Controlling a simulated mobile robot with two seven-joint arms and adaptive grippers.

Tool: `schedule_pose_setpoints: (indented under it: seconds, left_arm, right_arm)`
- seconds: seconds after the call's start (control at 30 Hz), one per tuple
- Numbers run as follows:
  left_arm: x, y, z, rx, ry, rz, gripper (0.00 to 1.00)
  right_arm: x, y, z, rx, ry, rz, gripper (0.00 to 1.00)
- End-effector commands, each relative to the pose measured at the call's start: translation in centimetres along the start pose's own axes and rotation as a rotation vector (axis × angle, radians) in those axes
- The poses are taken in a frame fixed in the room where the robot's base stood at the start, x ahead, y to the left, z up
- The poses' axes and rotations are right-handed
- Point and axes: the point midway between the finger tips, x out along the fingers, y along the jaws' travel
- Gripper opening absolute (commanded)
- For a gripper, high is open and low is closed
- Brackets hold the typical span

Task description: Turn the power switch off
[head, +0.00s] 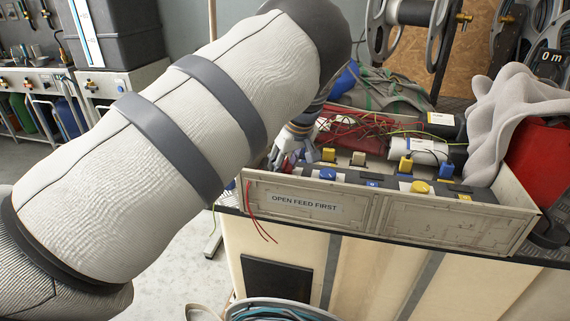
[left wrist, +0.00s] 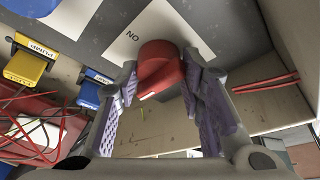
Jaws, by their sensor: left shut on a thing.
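The red power switch (left wrist: 160,62) shows in the left wrist view, on a white plate with the letters ON upside down in this view. My left gripper (left wrist: 161,78) has its purple-padded fingers on either side of the red switch and is shut on it. In the head view my left gripper (head: 291,147) reaches down at the left end of the panel box (head: 450,224), and the switch is mostly hidden there. How far the switch is tilted is hard to tell. My right gripper is in neither view.
Yellow and blue switches, such as a yellow one (head: 405,164) and a blue one (head: 327,174), stand close by in the box. Red wires (head: 350,122) lie behind them. The box front reads OPEN FEED FIRST.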

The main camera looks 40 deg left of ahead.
Motion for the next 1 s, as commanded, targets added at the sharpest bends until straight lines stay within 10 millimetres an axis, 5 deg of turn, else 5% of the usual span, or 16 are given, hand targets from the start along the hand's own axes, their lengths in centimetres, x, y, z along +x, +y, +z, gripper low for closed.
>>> schedule_pose_setpoints:
  seconds: [0.17, 0.2, 0.3, 0.63, 1.0]
  left_arm:
    - [-0.1, 0.2, 0.1, -0.002, -0.001, 0.004, 0.07]
    - [-0.1, 0.2, 0.1, -0.002, -0.001, 0.004, 0.37]
    - [-0.1, 0.1, 0.1, -0.001, -0.001, 0.004, 0.54]
    - [-0.6, 0.1, 0.0, 0.0, 0.0, 0.003, 0.54]
    - [-9.7, 0.1, 0.0, 0.0, 0.001, 0.005, 0.54]
  right_arm:
    - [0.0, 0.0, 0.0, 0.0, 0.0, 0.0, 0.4]
    - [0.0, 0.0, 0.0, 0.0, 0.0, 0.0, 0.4]
    - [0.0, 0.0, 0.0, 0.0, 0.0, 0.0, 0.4]
    - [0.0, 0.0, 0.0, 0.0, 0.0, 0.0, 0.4]
    - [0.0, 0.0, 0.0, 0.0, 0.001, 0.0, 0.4]
